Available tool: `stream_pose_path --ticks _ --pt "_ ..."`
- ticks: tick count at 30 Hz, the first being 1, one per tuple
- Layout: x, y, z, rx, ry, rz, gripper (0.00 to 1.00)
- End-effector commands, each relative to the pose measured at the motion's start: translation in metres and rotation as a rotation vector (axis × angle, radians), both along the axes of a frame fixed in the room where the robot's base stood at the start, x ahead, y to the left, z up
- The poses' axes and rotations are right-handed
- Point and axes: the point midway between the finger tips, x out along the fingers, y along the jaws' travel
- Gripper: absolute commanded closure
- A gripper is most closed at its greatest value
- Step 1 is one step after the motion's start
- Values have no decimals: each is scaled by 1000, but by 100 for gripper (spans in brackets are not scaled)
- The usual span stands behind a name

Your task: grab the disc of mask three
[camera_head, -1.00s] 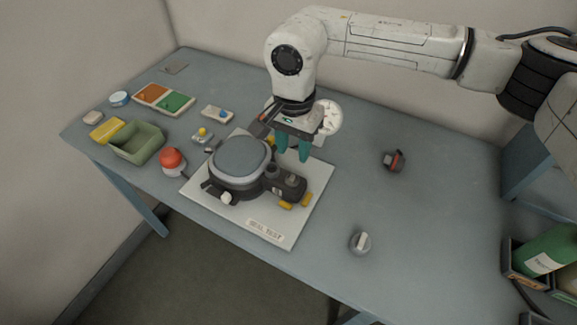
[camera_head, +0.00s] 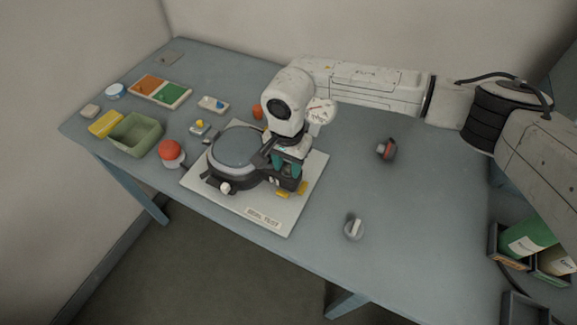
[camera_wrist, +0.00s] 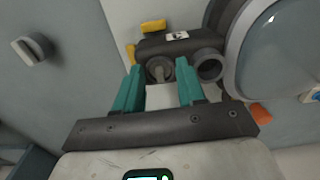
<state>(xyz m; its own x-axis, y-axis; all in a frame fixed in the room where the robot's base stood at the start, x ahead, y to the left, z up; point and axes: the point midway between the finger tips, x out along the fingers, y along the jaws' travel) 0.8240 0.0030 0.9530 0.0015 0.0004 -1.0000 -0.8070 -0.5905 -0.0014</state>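The dark mask with its large grey visor (camera_head: 237,147) lies on the white board labelled "SEAL TEST" (camera_head: 284,212). In the wrist view the visor (camera_wrist: 285,55) fills the upper right. My gripper (camera_head: 286,170), with teal fingers, is low over the mask's right end. In the wrist view my gripper (camera_wrist: 160,68) is open, its fingertips on either side of a small round disc-like part (camera_wrist: 159,69) in a dark port. A gap shows between the fingers; contact is unclear. A second dark ring (camera_wrist: 208,65) sits beside it. No mask number is readable.
A grey knob (camera_head: 354,228) and a dark piece with red (camera_head: 387,150) lie to the right. A red-domed item (camera_head: 171,152), a green bin (camera_head: 136,134) and a two-colour tray (camera_head: 160,92) stand left. A white round gauge (camera_head: 321,110) is behind my arm.

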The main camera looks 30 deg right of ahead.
Motion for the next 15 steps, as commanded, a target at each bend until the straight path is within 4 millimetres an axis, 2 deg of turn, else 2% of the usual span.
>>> stream_pose_path --ticks 3,15 --pt "0 0 -2 -1 1 0 62" --pt "-1 0 -1 -1 2 -1 100"
